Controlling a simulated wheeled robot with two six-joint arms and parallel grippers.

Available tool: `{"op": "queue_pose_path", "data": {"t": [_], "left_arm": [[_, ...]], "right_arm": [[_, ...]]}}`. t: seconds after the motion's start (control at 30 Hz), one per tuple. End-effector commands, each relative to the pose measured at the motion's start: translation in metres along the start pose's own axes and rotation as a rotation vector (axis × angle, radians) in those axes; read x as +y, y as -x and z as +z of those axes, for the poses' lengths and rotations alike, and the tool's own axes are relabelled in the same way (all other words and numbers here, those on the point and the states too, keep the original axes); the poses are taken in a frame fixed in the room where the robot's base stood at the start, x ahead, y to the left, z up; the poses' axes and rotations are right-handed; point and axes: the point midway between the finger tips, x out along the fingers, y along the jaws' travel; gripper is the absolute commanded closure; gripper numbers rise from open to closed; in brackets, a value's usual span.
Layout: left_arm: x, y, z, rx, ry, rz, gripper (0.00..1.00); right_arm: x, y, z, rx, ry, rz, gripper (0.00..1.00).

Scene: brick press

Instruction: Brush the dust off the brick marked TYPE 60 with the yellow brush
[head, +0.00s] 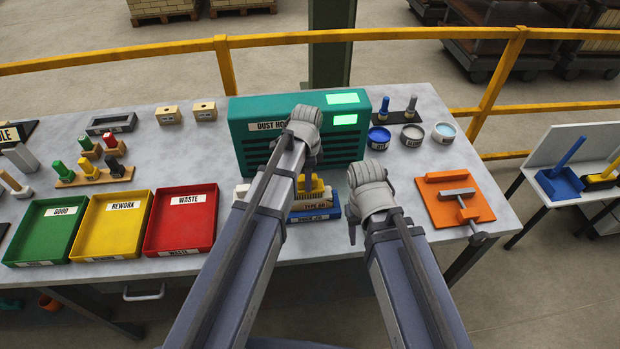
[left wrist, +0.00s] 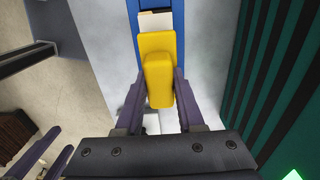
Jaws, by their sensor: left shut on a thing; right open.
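My left gripper (head: 311,178) is shut on the yellow brush (head: 318,190), in front of the green dust hood. In the left wrist view the brush (left wrist: 158,68) sits between both fingers, over the near part of a pale brick (left wrist: 155,22). The brick marked TYPE 60 (head: 316,206) lies on a blue tray (head: 326,214), which also shows in the left wrist view (left wrist: 178,15). My left arm hides part of brick and tray. I cannot tell whether the bristles touch the brick. My right gripper (head: 352,234) is open, right of the tray, partly hidden by its wrist.
The green dust hood (head: 240,135) stands behind the tray. Red (head: 211,219), yellow (head: 88,247) and green (head: 14,252) bins are at the left. An orange clamp plate (head: 440,205) and small pots, one blue (head: 379,138), are at the right.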

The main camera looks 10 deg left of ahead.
Motion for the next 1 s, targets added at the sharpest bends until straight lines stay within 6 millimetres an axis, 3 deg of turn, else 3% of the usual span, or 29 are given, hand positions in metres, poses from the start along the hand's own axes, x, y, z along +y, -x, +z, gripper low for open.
{"op": "queue_pose_path", "data": {"t": [0.3,0.67,1.0], "left_arm": [[0.001,-0.001,0.025,0.000,0.002,0.000,1.00],[0.001,-0.002,0.032,0.000,0.001,0.000,1.00],[0.001,-0.003,0.058,-0.001,0.002,0.000,1.00]], "right_arm": [[0.000,-0.001,0.000,0.000,0.000,0.000,0.50],[0.000,-0.002,0.000,0.000,0.000,0.000,0.50],[0.000,-0.003,0.000,0.000,0.000,0.000,0.50]]}}
